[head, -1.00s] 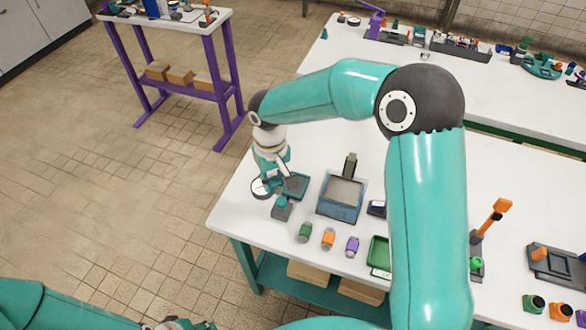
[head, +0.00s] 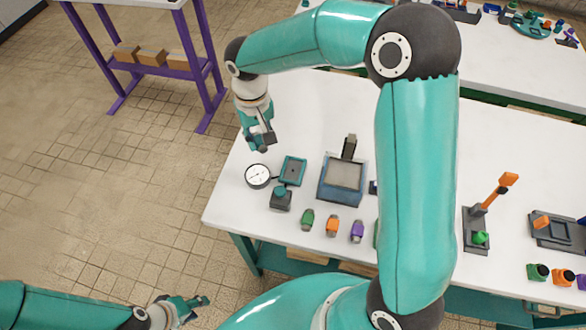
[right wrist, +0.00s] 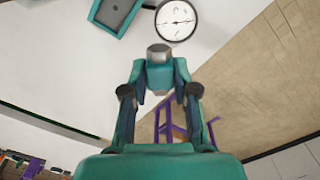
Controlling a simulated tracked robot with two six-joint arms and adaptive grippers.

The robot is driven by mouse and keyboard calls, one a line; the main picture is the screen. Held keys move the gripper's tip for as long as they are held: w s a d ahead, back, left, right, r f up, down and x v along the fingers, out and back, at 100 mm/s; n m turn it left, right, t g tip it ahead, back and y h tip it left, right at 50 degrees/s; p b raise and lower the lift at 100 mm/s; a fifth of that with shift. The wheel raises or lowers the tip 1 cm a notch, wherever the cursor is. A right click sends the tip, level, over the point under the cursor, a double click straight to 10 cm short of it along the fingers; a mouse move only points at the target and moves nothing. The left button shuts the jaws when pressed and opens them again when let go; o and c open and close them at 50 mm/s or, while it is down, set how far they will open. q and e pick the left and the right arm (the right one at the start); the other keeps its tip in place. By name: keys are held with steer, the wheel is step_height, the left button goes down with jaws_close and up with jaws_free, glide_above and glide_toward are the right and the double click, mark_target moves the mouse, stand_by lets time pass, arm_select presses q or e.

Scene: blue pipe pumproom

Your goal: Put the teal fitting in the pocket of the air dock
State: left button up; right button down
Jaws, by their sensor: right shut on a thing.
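My right gripper (head: 262,147) is above the table's left part, behind the round gauge in the head view. In the right wrist view it (right wrist: 158,88) is shut on the teal fitting (right wrist: 158,54), which has a grey six-sided end. The fitting is hard to make out in the head view. The air dock has a teal frame with a dark pocket (head: 293,171), beside a white round gauge (head: 257,176). The frame (right wrist: 115,12) and gauge (right wrist: 175,20) also show in the right wrist view, apart from the fitting. My left gripper (head: 192,308) looks open and empty, low at the left, off the table.
A dark block with a teal top (head: 281,197) stands just before the dock. A blue-grey device (head: 343,181) stands to its right. Green (head: 307,220), orange (head: 332,226) and purple (head: 357,231) fittings stand near the front edge. The white table (head: 310,110) is clear behind the dock.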

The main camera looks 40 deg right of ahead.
mark_target(293, 170)
steer(key=s+d+r+m+b, duration=0.2)
steer(key=s+d+r+m, duration=0.35)
steer(key=r+m, duration=0.35)
steer(key=shift+n, duration=0.6)
steer(key=f, duration=1.8)
steer(key=shift+w+d, duration=0.2)
steer(key=shift+d, duration=0.05)
steer(key=shift+f, duration=0.35)
steer(key=shift+f, duration=0.1)
steer(key=c, duration=0.9)
jaws_free()
